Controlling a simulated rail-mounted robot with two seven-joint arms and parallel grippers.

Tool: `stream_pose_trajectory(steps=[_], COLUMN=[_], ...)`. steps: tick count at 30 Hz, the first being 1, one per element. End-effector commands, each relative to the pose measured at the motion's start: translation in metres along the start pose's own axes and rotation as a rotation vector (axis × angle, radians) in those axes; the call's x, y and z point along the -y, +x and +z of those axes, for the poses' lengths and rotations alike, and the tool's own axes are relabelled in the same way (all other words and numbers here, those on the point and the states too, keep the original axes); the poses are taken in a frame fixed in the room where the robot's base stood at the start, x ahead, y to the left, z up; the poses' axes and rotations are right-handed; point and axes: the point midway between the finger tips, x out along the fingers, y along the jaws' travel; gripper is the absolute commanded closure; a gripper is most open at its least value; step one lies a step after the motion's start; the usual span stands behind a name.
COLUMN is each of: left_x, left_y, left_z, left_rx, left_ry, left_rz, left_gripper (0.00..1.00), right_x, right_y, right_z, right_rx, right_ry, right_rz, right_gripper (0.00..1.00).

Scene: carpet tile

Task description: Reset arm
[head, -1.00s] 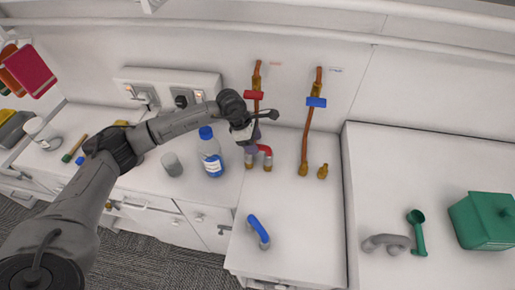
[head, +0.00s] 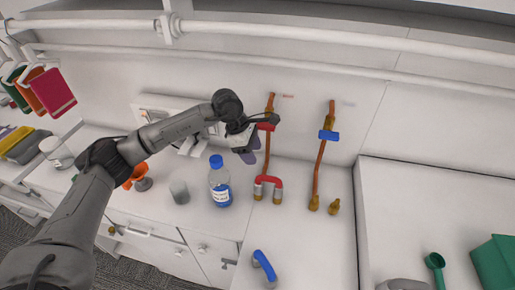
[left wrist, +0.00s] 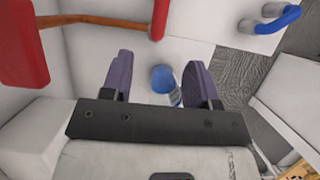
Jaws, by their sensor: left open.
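My left arm comes in from the left in the head view. Its gripper (head: 248,157) is in front of the red-handled pipe on the back wall. It is above and slightly left of a red bent connector (head: 268,181), apart from it. In the left wrist view the two purple fingers (left wrist: 158,80) stand wide apart with nothing gripped. The blue cap (left wrist: 162,77) of a bottle shows between them, farther off. My right gripper is in neither view.
The blue-capped bottle (head: 219,185) and a grey cup (head: 179,192) stand on the counter below the arm. A blue bent handle (head: 264,265) lies near the front. A blue-handled pipe (head: 318,155) is to the right. A green box (head: 494,263) sits far right.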

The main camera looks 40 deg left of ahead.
Motion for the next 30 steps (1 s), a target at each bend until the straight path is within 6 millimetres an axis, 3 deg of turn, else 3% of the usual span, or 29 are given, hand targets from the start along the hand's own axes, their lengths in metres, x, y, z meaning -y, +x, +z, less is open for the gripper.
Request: stream_pose_trajectory(steps=[8, 11, 14, 18, 21, 24, 27, 30], left_x=[0.0, 0.006, 0.022, 0.071, 0.11, 0.137, 0.151, 0.153], left_y=[0.001, 0.005, 0.019, 0.039, 0.037, 0.024, 0.005, -0.01], left_z=[0.0, 0.009, 0.037, 0.105, 0.154, 0.188, 0.207, 0.209], left_rx=[0.002, 0.036, 0.152, 0.471, 0.749, 1.002, 1.225, 1.408], left_ry=[0.0, 0.002, -0.001, -0.074, -0.214, -0.418, -0.68, -0.995], left_rz=[-0.001, -0.015, -0.055, -0.182, -0.306, -0.429, -0.543, -0.641], left_gripper=[0.45, 0.45, 0.45, 0.45, 0.45, 0.45, 0.45, 0.45], right_x=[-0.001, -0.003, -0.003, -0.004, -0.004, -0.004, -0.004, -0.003], right_y=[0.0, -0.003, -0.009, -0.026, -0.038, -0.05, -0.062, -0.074], right_z=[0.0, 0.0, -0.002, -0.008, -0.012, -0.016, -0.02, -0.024], right_rx=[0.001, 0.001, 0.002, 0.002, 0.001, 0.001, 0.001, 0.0], right_ry=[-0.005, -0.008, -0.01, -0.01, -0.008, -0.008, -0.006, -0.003], right_rz=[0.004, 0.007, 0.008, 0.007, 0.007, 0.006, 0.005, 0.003], right_gripper=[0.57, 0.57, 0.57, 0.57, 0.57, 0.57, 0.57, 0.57])
